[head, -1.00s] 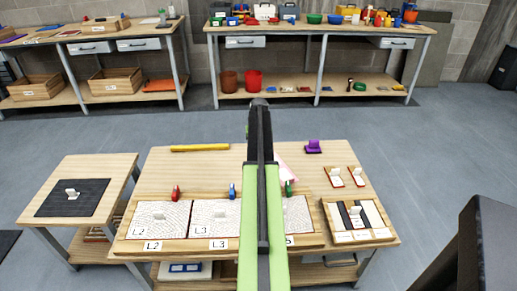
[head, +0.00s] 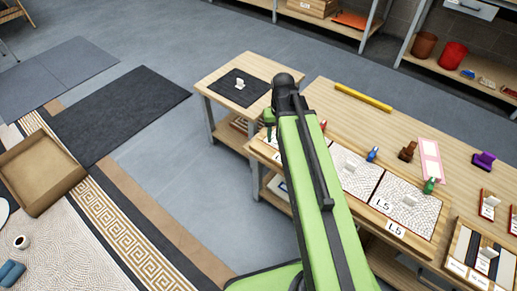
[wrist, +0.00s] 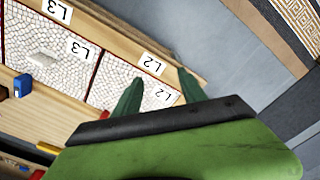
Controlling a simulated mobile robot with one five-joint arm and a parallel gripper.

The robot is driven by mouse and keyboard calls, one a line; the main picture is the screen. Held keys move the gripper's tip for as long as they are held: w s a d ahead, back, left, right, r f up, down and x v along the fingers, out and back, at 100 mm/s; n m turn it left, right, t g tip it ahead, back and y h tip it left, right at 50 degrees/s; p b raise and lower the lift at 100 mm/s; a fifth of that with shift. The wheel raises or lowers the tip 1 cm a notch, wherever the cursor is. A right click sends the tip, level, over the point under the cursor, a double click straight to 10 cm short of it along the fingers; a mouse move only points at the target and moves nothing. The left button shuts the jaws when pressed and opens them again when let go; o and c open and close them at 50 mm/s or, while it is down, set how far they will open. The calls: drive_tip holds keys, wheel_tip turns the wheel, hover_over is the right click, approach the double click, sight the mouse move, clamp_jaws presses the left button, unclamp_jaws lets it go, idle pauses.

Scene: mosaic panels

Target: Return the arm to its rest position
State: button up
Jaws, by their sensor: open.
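My green and black arm rises from the bottom of the head view across the left part of the worktable (head: 385,125). My gripper (wrist: 159,76) shows its two dark green fingers apart in the wrist view, with nothing between them. They are over the L2 end of the panel board (wrist: 98,20). In the head view the gripper is mostly hidden behind the arm, with a green finger showing at its left. A white mosaic panel marked L5 (head: 408,200) lies on the board, right of my arm.
A side table (head: 215,78) with a black mat stands left of the worktable. Coloured clips, a yellow bar (head: 363,97) and a purple piece (head: 483,160) are on the worktable. An open brown box (head: 40,170) lies on the floor at left. Grey floor between is clear.

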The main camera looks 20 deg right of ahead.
drive_tip(key=s+a+n, duration=0.1)
drive_tip(key=s+a, duration=0.3)
drive_tip(key=a, duration=0.5)
drive_tip(key=shift+a+n, duration=0.4)
wheel_tip(320, 180, up, 14)
drive_tip(key=p, duration=1.3)
drive_tip(key=shift+f+p, duration=0.15)
drive_tip(key=shift+p, duration=0.15)
drive_tip(key=shift+s, duration=0.1)
